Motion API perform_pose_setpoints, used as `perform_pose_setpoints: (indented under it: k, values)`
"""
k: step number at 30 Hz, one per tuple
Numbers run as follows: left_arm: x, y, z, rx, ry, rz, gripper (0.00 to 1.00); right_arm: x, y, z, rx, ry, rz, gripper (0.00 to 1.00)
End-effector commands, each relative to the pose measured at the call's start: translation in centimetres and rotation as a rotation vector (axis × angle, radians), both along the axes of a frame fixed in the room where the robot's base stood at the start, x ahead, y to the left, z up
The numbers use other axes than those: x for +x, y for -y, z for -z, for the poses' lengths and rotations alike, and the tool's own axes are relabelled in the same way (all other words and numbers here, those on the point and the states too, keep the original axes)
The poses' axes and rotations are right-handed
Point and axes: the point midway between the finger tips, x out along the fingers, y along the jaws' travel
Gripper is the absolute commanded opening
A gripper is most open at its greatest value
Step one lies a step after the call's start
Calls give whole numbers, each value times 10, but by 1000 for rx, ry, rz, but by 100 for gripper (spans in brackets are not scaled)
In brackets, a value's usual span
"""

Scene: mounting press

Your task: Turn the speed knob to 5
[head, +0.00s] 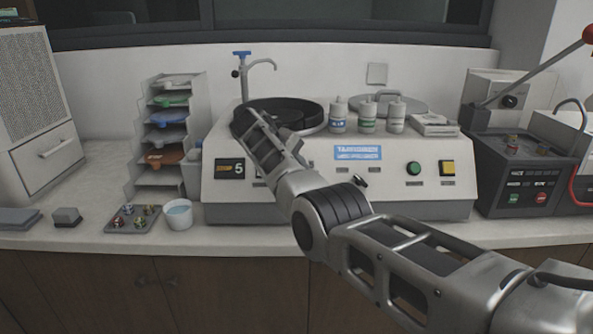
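The polishing machine (420,205) with a light sloped front panel stands on the counter. A small dark display (235,168) at the panel's left reads 5, with orange lettering beside it. My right arm comes in from the lower right, and its end, my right gripper (262,138), lies over the panel's left part and the front of the dark round bowl (300,108). The fingertips cannot be made out. A small dark control (360,181) shows just right of my arm. The panel between it and the display is largely hidden by my arm, and I cannot make out the speed knob there. My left gripper is out of view.
The panel also has a green button (413,168) and a yellow switch (447,168). Several bottles (367,116) stand on the machine's top. A white cup (178,214) and a sample tray (132,219) sit left of it. A mounting press (515,170) stands on the right.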

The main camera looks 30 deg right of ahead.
Motion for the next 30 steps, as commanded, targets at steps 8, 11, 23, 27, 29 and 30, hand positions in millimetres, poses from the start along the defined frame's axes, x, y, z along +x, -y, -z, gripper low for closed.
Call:
perform_pose_setpoints:
  k: [8,11,23,27,29,30]
  values:
    - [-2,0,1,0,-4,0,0,0,-1,2,1,-3,-2,52]
    - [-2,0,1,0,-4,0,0,0,0,1,1,-2,-1,52]
    - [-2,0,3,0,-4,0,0,-3,-23,-25,0,4,-3,52]
    - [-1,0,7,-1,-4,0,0,-8,-47,-50,0,3,-4,52]
    - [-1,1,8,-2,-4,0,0,-10,-56,-61,0,5,-4,52]
    - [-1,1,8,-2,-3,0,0,-11,-63,-68,0,2,-3,52]
